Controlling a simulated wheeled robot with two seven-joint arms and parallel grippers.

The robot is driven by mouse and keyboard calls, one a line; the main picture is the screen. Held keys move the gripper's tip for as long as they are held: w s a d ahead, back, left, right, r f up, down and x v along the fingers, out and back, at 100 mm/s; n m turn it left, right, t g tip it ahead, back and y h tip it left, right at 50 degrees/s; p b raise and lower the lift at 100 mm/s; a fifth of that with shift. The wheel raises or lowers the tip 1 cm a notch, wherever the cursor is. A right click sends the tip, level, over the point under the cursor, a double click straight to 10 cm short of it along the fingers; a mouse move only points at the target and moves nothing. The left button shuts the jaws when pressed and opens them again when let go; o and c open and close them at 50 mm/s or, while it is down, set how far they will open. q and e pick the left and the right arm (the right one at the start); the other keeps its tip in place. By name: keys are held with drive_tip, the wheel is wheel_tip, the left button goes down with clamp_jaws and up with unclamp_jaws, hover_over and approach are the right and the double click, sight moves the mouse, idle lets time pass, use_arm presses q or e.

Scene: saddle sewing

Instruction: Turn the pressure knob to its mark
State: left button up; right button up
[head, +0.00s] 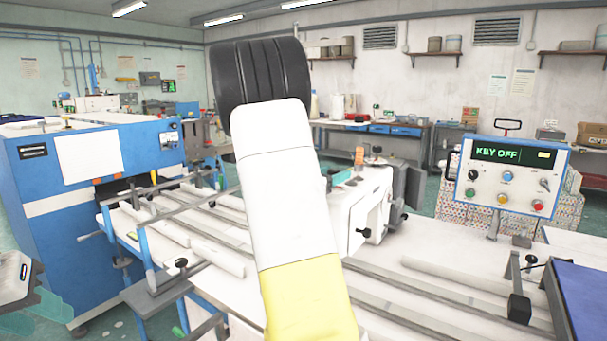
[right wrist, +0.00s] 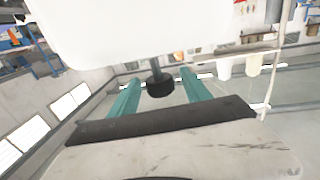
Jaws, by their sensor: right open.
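The pressure knob (right wrist: 160,86) is a black cylinder on a dark stem by the white machine body (right wrist: 130,30) in the right wrist view. My right gripper (right wrist: 155,92) is open, its two teal fingers on either side of the knob with gaps between. No mark is readable on the knob. In the head view, the white sewing machine (head: 362,205) stands behind my raised white and yellow arm, which hides part of it. A teal piece, perhaps a right fingertip, shows beside the machine's top. My left gripper (head: 38,312) is at the lower left edge, teal fingers apart, empty.
A control panel (head: 507,178) reading KEY OFF stands at the right. A blue machine (head: 60,220) stands at the left. Rails and rods cross the white table (head: 420,265). A dark blue pad (head: 590,295) lies at the right edge.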

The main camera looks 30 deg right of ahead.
drive_tip(key=shift+w+d, duration=0.1)
drive_tip(key=shift+d, duration=0.1)
drive_tip(key=shift+c, duration=0.5)
clamp_jaws()
